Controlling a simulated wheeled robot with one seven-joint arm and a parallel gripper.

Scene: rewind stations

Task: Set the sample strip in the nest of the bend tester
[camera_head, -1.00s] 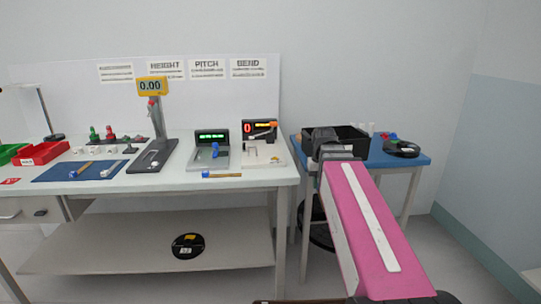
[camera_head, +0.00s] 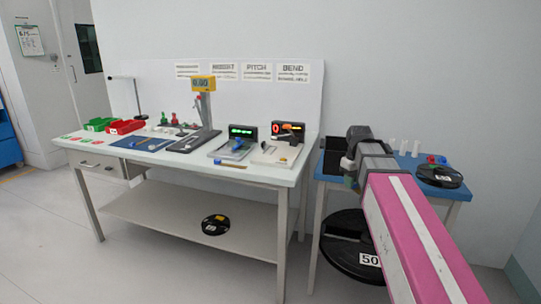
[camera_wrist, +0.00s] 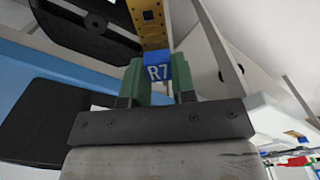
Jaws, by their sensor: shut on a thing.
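The sample strip is a perforated brass strip (camera_wrist: 150,22) with a blue end block (camera_wrist: 158,72) marked R7. In the wrist view my gripper (camera_wrist: 157,66) is shut on the blue block between its green fingers, with the brass part reaching out beyond. In the head view my gripper is small beside the blue side table and the strip cannot be made out. The bend tester (camera_head: 276,153) stands at the right end of the white bench, under the BEND sign, with a pale base and a lit display. Its nest is too small to make out. The gripper is right of it, apart.
The pitch device (camera_head: 236,145) stands left of the tester. Another thin strip (camera_head: 230,165) lies at the bench's front edge. The blue side table (camera_head: 448,189) holds a black bin (camera_head: 333,160) and a reel (camera_head: 439,176). A large reel (camera_head: 350,262) is below. Floor is clear in front.

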